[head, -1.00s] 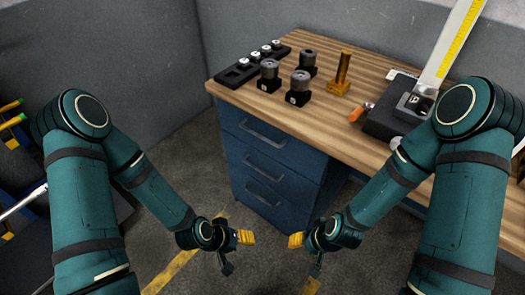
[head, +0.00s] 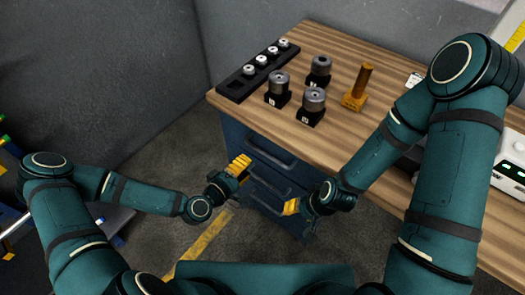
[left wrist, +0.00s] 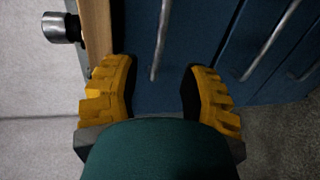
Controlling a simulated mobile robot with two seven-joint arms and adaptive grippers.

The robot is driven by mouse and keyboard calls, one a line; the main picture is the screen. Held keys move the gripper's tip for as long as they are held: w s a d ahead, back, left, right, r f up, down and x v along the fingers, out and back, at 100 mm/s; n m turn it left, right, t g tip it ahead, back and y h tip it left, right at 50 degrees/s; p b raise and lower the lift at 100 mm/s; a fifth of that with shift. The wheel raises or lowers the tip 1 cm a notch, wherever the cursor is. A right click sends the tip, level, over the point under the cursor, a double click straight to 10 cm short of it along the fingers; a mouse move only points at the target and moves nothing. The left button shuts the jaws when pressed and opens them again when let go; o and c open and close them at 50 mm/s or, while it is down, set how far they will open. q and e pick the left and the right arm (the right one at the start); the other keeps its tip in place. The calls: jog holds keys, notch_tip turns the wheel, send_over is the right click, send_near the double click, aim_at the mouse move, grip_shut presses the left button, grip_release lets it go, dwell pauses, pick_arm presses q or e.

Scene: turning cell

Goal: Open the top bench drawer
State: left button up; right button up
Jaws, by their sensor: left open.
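The top bench drawer (head: 237,131) is the uppermost blue front under the wooden bench top, and it looks closed. Its grey bar handle (head: 270,152) runs across the front. My left gripper (head: 239,167) is in front of the drawers, just below and left of that handle. In the left wrist view its yellow fingers (left wrist: 158,98) are open and empty, and the handle (left wrist: 161,38) lies ahead between them, apart from the fingers. My right gripper (head: 298,214) hangs near the lower drawers at the right; its opening is unclear.
The wooden bench top (head: 335,148) overhangs the drawers. It carries a black rack (head: 236,88) of small parts, several dark holders with metal cylinders, and a brass-coloured stand (head: 356,92). Lower drawers with bar handles sit below. Open floor (head: 165,157) lies left of the bench.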

aim_at(263, 152)
pick_arm(q)
jog(key=x, duration=0.9)
jog(key=shift+w+d+b, duration=0.1)
jog(key=shift+w+b, duration=0.1)
jog(key=shift+b, duration=0.1)
grip_shut()
